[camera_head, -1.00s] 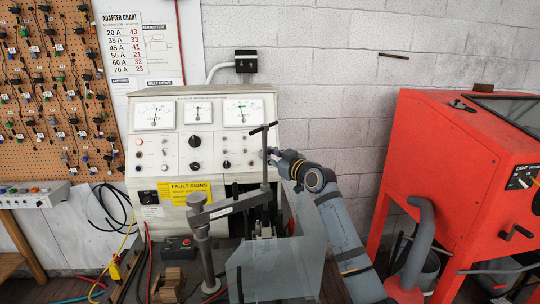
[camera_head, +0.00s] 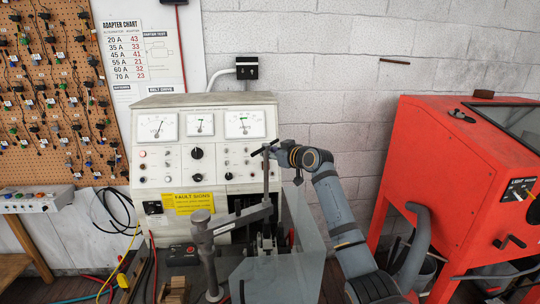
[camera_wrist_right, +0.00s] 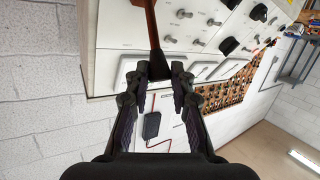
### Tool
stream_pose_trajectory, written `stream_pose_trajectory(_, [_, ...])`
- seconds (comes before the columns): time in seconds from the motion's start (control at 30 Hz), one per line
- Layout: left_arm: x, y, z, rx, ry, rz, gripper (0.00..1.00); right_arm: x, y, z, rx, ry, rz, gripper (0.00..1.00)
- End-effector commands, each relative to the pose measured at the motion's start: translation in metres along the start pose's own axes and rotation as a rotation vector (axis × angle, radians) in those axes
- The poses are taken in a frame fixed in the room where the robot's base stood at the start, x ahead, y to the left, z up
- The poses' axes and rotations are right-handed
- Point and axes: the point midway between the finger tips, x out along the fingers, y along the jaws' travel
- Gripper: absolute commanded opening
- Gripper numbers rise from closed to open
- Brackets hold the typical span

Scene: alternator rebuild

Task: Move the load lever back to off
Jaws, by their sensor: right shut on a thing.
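In the right wrist view, the load lever (camera_wrist_right: 145,25) is a reddish-brown bar with a dark end, reaching down from the top of the picture between my fingertips. My right gripper (camera_wrist_right: 154,72) is shut on that end. In the head view, my right gripper (camera_head: 276,152) is at the right edge of the test console (camera_head: 160,160), beside a T-handled upright rod (camera_head: 266,180). The rod and gripper hide most of the lever there, so its marked position cannot be read. My left gripper is not in view.
A grey post with a swing arm (camera_head: 240,219) and a clear guard (camera_head: 277,277) stand before the console. A red blast cabinet (camera_head: 440,160) is at the right. A pegboard with cables (camera_head: 50,100) hangs at the left. Bare wall lies between console and cabinet.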

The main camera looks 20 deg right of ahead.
Motion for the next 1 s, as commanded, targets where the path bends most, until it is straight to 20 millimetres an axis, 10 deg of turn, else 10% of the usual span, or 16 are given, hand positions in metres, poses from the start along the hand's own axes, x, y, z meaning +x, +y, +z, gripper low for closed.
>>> stream_pose_trajectory(0.6, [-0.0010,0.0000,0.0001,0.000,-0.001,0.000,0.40,-0.0013,0.0044,-0.0133,-0.009,0.019,0.009,0.00])
stream_pose_trajectory(0.63, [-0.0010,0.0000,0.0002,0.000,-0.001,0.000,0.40,-0.0013,0.0045,-0.0134,-0.009,0.019,0.009,0.25])
stream_pose_trajectory(0.8, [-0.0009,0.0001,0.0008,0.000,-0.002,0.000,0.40,-0.0006,0.0039,-0.0102,-0.007,0.012,0.007,0.48])
stream_pose_trajectory(1.0, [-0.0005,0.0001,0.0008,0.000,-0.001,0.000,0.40,0.0001,0.0031,-0.0077,-0.005,0.008,0.005,0.48])
